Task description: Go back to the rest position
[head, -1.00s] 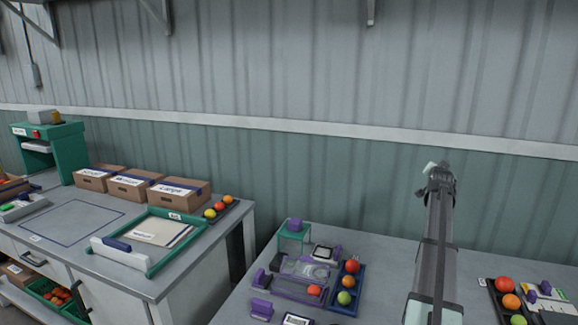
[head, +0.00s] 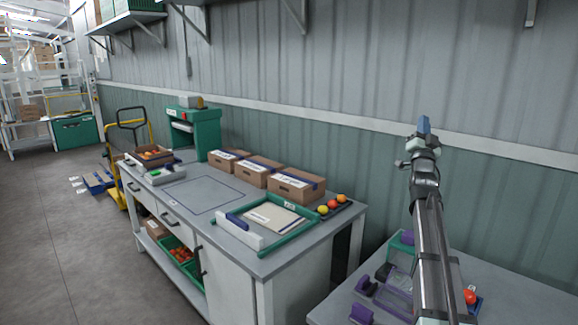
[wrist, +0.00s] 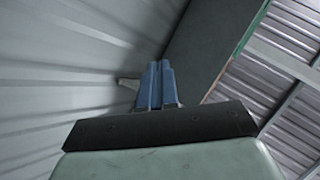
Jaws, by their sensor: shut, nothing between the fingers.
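My gripper (head: 424,126) is raised in the air at the right of the head view, above the right-hand table and in front of the corrugated wall. Its blue fingers point upward. In the wrist view its two blue fingers (wrist: 160,84) lie side by side, closed, with nothing between them. My arm hides part of the right-hand table and what stands on it.
The right-hand table (head: 330,312) carries purple-and-clear equipment and a tomato (head: 470,297). The left workbench (head: 262,265) holds cardboard boxes (head: 296,186), a green tray (head: 290,240) and a green machine (head: 207,135). A shelf (head: 125,22) is on the wall.

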